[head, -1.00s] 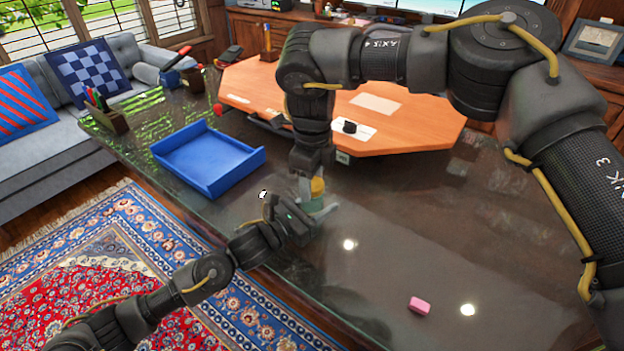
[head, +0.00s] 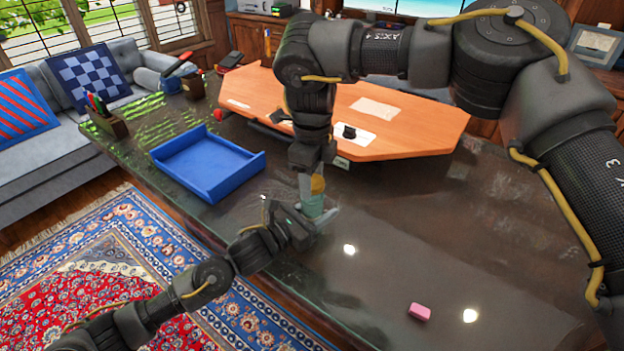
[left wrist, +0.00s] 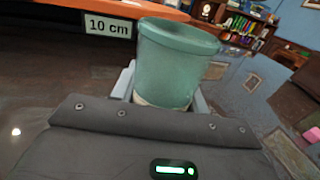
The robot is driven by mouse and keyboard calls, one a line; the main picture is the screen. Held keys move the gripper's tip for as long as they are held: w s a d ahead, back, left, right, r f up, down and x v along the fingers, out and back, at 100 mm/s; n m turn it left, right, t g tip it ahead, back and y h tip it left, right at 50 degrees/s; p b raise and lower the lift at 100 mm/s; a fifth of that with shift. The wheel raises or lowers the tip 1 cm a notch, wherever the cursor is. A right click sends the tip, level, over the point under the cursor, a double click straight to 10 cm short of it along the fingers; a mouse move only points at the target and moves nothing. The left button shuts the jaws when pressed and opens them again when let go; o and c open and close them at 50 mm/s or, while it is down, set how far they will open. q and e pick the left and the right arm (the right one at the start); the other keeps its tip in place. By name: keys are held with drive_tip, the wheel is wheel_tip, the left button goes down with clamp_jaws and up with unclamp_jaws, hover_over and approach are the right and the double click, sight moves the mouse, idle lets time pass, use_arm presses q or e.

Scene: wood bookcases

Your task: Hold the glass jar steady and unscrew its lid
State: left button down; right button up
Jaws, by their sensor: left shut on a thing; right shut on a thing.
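The glass jar (head: 312,206) is a pale green, upright cylinder near the desk's front edge. It fills the middle of the left wrist view (left wrist: 172,65), where its rim shows with no lid on it. My left gripper (head: 319,216) is shut around the jar, with pale fingers on both sides of its lower part. The yellow-brown lid (head: 317,184) is in my right gripper (head: 311,183), directly above the jar in the head view. The right gripper and lid are outside the left wrist view. The exact gap between lid and jar is hard to tell.
The dark glossy desk (head: 400,240) has free room to the right of the jar. A pink block (head: 419,312) lies there. A blue tray (head: 207,160) is to the left. An orange raised board (head: 400,125) stands behind, with a "10 cm" label (left wrist: 108,29) on its edge.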

drive_tip(key=shift+r, duration=2.05)
use_arm(q)
drive_tip(key=c, duration=0.7)
unclamp_jaws()
drive_tip(key=shift+o, duration=0.2)
drive_tip(key=b+v, duration=0.1)
drive_tip(key=v, duration=0.9)
drive_tip(key=shift+s+a+f, duration=0.15)
drive_tip(key=shift+s+a, duration=0.05)
drive_tip(key=shift+a, duration=0.1)
use_arm(e)
drive_tip(key=shift+f, duration=0.75)
use_arm(q)
drive_tip(key=shift+s+a, duration=0.45)
